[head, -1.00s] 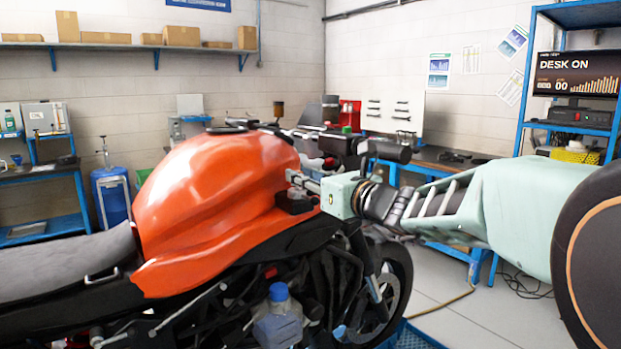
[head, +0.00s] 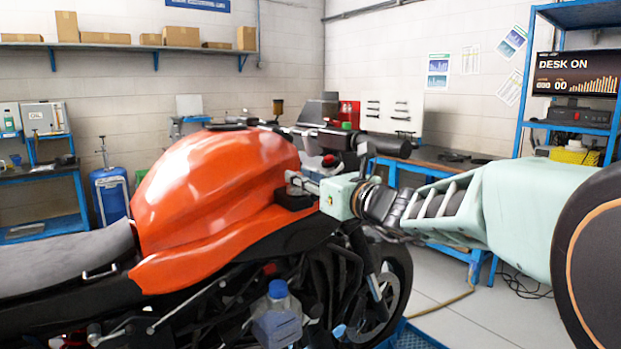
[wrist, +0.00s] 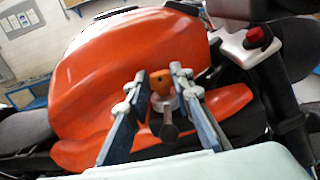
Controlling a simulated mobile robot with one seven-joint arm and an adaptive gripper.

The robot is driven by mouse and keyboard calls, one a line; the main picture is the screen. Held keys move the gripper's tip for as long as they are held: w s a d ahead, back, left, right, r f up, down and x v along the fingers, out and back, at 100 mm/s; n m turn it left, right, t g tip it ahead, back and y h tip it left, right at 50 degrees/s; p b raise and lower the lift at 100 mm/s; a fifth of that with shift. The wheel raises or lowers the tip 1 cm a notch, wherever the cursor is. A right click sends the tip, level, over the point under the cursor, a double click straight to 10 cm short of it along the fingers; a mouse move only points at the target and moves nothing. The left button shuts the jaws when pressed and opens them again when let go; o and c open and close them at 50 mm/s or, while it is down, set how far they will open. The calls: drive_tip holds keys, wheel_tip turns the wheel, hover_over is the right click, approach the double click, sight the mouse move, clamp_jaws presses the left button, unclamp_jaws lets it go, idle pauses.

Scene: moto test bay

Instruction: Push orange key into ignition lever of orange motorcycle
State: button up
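The orange motorcycle (head: 215,185) stands across the middle of the head view. Its tank (wrist: 100,85) fills much of the wrist view. The orange key (wrist: 161,78) shows between the fingertips of my gripper (wrist: 160,83). Just below it in the picture is a small silver cylinder with a dark rod (wrist: 168,131), which looks like the ignition lever. The fingers are apart, with a gap visible left of the key; contact on the right is unclear. In the head view my gripper (head: 303,184) is at the tank's right end, above a black block. The key is not distinguishable there.
The handlebar (head: 380,145) lies just behind and above my gripper. A red button (wrist: 257,36) on a white housing is at upper right in the wrist view. A bottle with a blue cap (head: 277,318) is low on the motorcycle. Open floor shows at lower right.

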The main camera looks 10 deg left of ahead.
drive_tip(key=o, duration=0.5)
drive_tip(key=shift+o, duration=0.2)
drive_tip(key=v, duration=0.7)
drive_tip(key=shift+s+d, duration=0.15)
drive_tip(key=shift+d, duration=0.05)
